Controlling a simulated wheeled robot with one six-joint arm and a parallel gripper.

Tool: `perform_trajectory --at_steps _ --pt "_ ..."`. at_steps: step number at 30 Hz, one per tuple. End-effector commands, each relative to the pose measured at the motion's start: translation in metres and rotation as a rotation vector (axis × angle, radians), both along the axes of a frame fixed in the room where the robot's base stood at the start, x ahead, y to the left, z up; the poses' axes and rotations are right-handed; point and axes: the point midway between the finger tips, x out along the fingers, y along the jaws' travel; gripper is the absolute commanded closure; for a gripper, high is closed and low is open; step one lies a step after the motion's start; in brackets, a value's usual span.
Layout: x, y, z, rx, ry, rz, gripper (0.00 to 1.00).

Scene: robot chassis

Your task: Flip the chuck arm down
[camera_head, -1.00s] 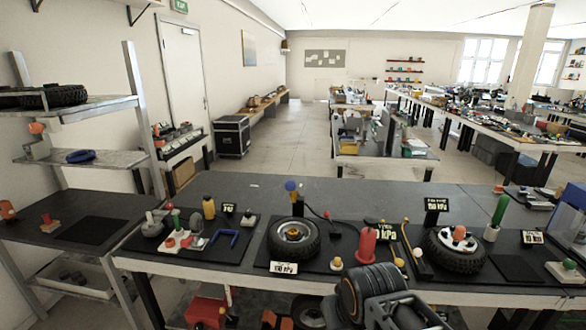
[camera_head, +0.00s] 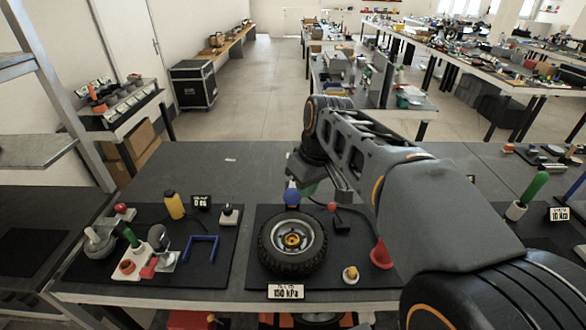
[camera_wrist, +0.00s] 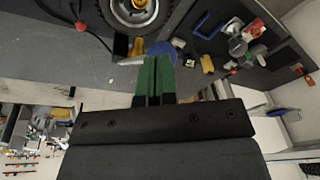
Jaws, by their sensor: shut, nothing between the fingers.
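A wheel with a black tire (camera_head: 272,254) lies on the dark mat in the middle of the bench. A blue ball knob (camera_head: 291,197) stands upright at its back edge and may be the chuck arm's end; the stem below is hard to make out. In the wrist view the blue knob (camera_wrist: 163,47) is right at my fingertips, and the tire (camera_wrist: 110,22) is just beyond. My gripper (camera_wrist: 154,57) has green fingers shut together with nothing between them. Whether they touch the knob I cannot tell. In the head view my arm hides much of the gripper.
A red ball knob (camera_head: 332,206) on a black block sits right of the wheel. A red cone-shaped part (camera_head: 381,254) and a yellow-topped peg (camera_head: 351,274) stand nearby. A blue U-shaped handle (camera_head: 200,250) lies left. The bench behind the mats is clear.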

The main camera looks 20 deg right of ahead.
Motion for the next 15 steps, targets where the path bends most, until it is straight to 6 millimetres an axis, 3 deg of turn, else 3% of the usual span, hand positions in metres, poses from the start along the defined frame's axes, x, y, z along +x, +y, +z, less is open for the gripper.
perform_trajectory --at_steps 1,6,10,15 --pt "0.022 -0.006 0.015 0.026 0.036 0.074 1.0" --pt "0.076 -0.023 0.045 0.139 0.106 0.369 1.0" --pt "0.106 -0.038 0.056 0.229 0.116 0.572 1.0" --pt "0.128 -0.055 0.061 0.321 0.103 0.766 1.0"
